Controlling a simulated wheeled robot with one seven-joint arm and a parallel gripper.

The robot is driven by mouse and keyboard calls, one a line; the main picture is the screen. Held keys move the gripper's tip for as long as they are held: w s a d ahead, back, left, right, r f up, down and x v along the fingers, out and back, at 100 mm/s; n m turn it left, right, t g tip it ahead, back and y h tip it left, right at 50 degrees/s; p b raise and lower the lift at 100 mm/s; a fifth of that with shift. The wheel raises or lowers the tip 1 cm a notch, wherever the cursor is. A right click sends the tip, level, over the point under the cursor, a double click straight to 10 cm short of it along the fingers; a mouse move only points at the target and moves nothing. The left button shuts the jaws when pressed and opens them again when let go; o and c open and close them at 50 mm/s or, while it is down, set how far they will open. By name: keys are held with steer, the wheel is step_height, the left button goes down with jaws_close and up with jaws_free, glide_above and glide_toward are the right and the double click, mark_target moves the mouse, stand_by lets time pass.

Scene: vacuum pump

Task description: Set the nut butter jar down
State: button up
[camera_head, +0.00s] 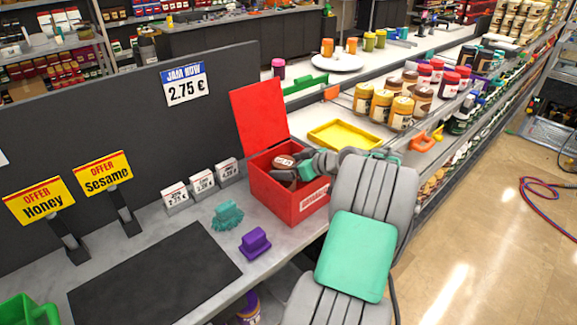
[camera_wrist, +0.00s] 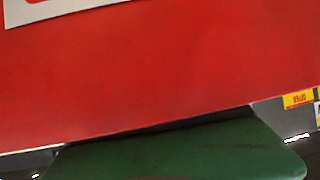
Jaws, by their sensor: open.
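A brown jar lid with a pale mark (camera_head: 284,161), which looks like the nut butter jar, shows inside the open red box (camera_head: 303,206). The rest of the jar is hidden by the box walls and my gripper. My gripper (camera_head: 289,171) reaches into the box from the right, with its dark grey fingers open around or beside the jar; contact cannot be told. The wrist view is filled by a red box surface (camera_wrist: 160,75) with part of a white label. The jar does not show there.
The red lid (camera_head: 258,115) stands up behind the box. A yellow tray (camera_head: 348,135) lies to the right, near several jars (camera_head: 381,105). Teal (camera_head: 227,215) and purple (camera_head: 255,243) objects sit left of the box. A dark mat (camera_head: 155,279) lies at front left.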

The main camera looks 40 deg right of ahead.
steer(key=b+v, duration=0.1)
steer(key=v, duration=1.1)
steer(key=shift+b, duration=0.35)
steer(key=shift+s+r, duration=0.1)
